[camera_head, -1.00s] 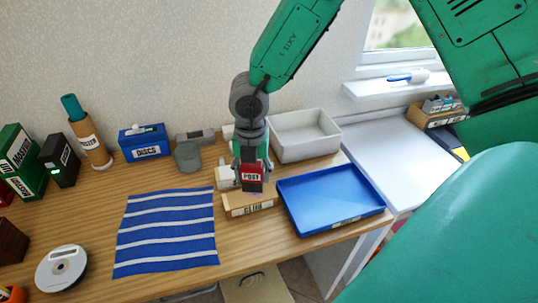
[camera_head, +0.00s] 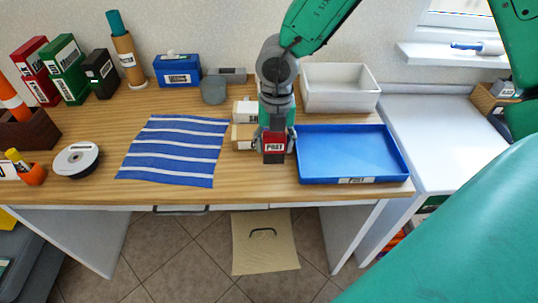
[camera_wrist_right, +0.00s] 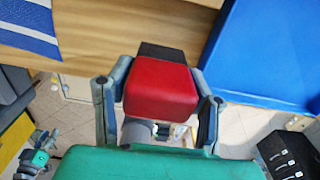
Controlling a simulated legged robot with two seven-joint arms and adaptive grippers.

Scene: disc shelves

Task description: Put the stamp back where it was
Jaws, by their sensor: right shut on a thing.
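In the right wrist view the stamp (camera_wrist_right: 160,88) sits between the two fingers (camera_wrist_right: 160,98). It is held near the front edge of the table, just left of the blue tray; I cannot tell whether its base touches the wood. The blue tray (camera_head: 350,153) has a POST label on its front and looks empty. A wooden block or stand (camera_head: 242,138) is partly hidden behind my gripper. My left gripper is not in view.
A blue-and-white striped cloth (camera_head: 172,150) lies left of the stamp. A white bin (camera_head: 340,88) stands behind the tray. A disc spindle (camera_head: 76,160), a blue DISCS box (camera_head: 178,70) and several binders stand further left. The front table edge (camera_head: 120,197) is close.

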